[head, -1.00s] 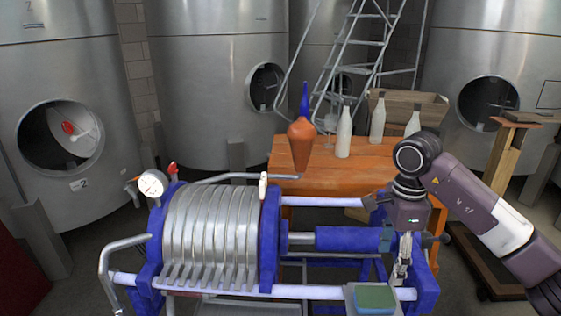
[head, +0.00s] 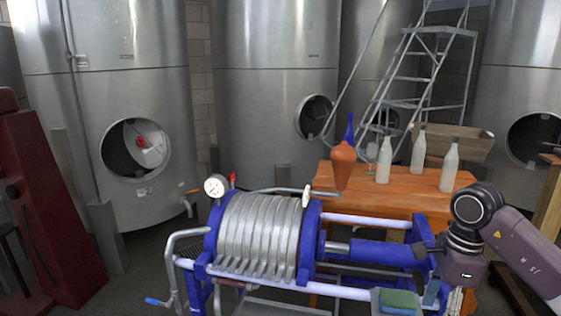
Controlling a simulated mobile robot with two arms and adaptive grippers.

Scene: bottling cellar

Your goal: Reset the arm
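My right arm comes in from the right edge in the head view. Its gripper (head: 455,301) points down at the right end of the blue filter press (head: 366,253), beside a green sponge-like block (head: 399,301) on a small grey tray. The fingers are small and partly cut off by the bottom edge, so I cannot tell whether they are open or shut. I see nothing held in them. My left arm and gripper are not in view.
An orange wooden table (head: 394,196) behind the press bears white bottles (head: 384,160), an orange vase-like object (head: 343,166) and a blue pointed object. Large steel tanks (head: 275,90) and a metal ladder (head: 425,78) stand behind. A dark red frame (head: 58,190) stands at the left.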

